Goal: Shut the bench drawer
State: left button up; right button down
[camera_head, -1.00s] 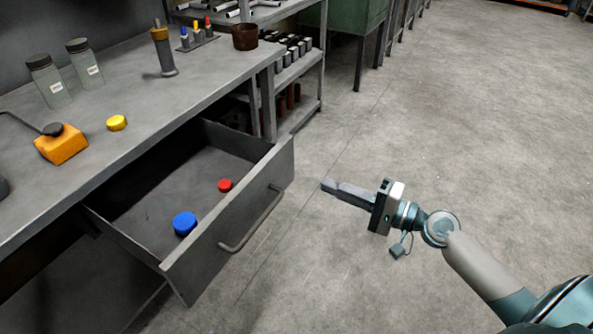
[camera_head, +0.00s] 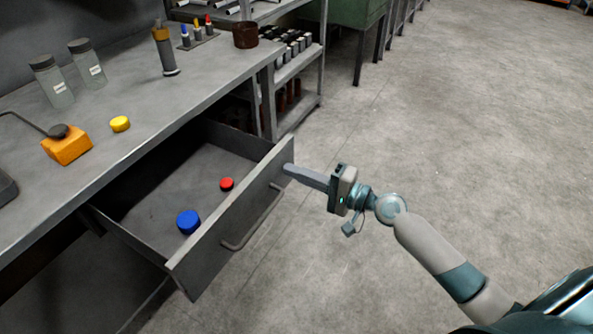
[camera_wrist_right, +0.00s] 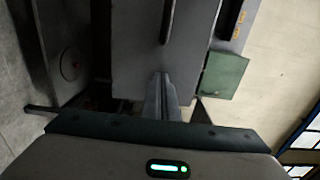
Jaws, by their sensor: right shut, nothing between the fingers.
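The grey bench drawer (camera_head: 222,241) stands pulled out from under the bench (camera_head: 130,100), with its interior visible from above. A bar handle (camera_head: 254,222) runs along its front. A blue cap (camera_head: 188,221) and a red cap (camera_head: 227,184) lie inside. My right gripper (camera_head: 289,169) is shut and empty, its fingertips close to the upper far end of the drawer front; I cannot tell whether they touch it. The right wrist view shows the shut fingers (camera_wrist_right: 161,80) pointing at the drawer front (camera_wrist_right: 135,45), with the handle (camera_wrist_right: 168,20) beyond. My left gripper is not in view.
On the bench top are two jars (camera_head: 52,82) (camera_head: 87,64), a yellow cap (camera_head: 120,124), an orange block (camera_head: 66,146) and an upright grey-and-orange tool (camera_head: 164,50). A shelf unit (camera_head: 300,65) stands beyond the bench. The floor (camera_head: 450,140) at right is clear.

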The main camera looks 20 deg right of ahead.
dwell(0.3)
jog(key=p+x, duration=0.1)
jog(key=x, duration=0.9)
jog(key=shift+w+a+r, duration=0.15)
jog(key=shift+w+a, duration=0.1)
jog(key=shift+w, duration=0.05)
jog(key=x, duration=0.6)
jog(key=shift+w+a+b, duration=0.2)
jog(key=shift+w+b, duration=0.1)
jog(key=shift+b, duration=0.05)
jog(key=b+x, duration=0.1)
jog(key=x, duration=0.3)
jog(key=shift+w+a, duration=0.15)
jog(key=shift+a, duration=0.05)
jog(key=b, duration=0.3)
send_over(209, 151)
jog(key=shift+r, duration=0.15)
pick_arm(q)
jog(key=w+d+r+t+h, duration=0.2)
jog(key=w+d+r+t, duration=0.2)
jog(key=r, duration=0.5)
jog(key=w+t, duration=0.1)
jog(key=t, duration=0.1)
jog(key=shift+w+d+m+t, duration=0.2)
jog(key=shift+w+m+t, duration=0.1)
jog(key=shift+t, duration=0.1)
